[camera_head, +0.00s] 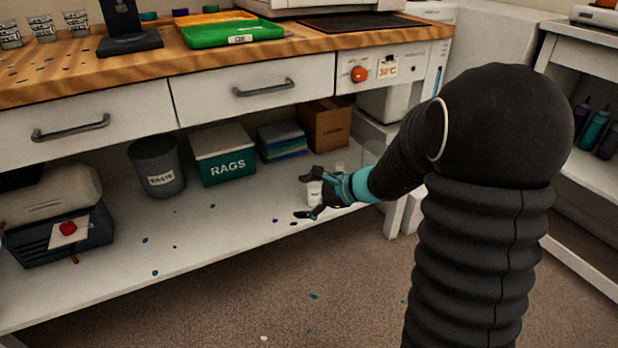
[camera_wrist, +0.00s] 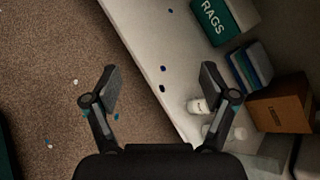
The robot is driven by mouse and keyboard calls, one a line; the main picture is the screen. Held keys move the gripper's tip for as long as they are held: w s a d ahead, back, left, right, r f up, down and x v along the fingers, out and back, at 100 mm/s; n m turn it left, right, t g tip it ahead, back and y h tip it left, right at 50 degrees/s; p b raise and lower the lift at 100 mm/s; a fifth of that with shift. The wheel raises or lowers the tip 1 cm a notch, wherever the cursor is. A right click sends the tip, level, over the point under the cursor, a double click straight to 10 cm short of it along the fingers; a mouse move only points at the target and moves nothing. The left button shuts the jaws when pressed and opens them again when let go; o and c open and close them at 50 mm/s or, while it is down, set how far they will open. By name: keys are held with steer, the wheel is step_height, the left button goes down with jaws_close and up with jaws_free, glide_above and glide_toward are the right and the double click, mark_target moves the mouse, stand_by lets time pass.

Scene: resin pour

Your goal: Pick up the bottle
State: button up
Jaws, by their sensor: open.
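A small white bottle (camera_head: 315,191) with a label stands on the lower shelf, seen just behind the fingers of my gripper in the head view. My gripper (camera_head: 306,195) reaches in over the shelf with its fingers spread and nothing held. In the wrist view my gripper (camera_wrist: 159,80) is wide open, with its left finger over the carpet and its right finger over the shelf. The bottle (camera_wrist: 197,106) shows there close to the inner side of the right finger, not centred between the fingers. Its far side is partly hidden by that finger.
More pale containers (camera_wrist: 240,132) stand right of the right finger. A green RAGS box (camera_head: 223,154), folded cloths (camera_head: 281,142), a brown carton (camera_head: 326,124) and a grey bin (camera_head: 157,164) line the shelf's back. Drawers and a wooden worktop (camera_head: 300,45) hang above. The shelf's front is mostly clear.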

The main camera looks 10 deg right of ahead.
steer(key=w+d+f+m+t+h+p, duration=0.1)
steer(key=w+d+f+m+t+p, duration=0.15)
steer(key=w+d+f+m, duration=0.45)
steer(key=m+t+h, duration=0.3)
steer(key=m, duration=0.2)
glide_toward(318, 189)
steer(key=x, duration=0.7)
steer(key=shift+w+a+f, duration=0.15)
steer(key=shift+w+f, duration=0.05)
steer(key=shift+f, duration=0.15)
steer(key=shift+p+x, duration=0.3)
steer(key=shift+x, duration=2.25)
steer(key=shift+r, duration=0.1)
steer(key=c, duration=1.4)
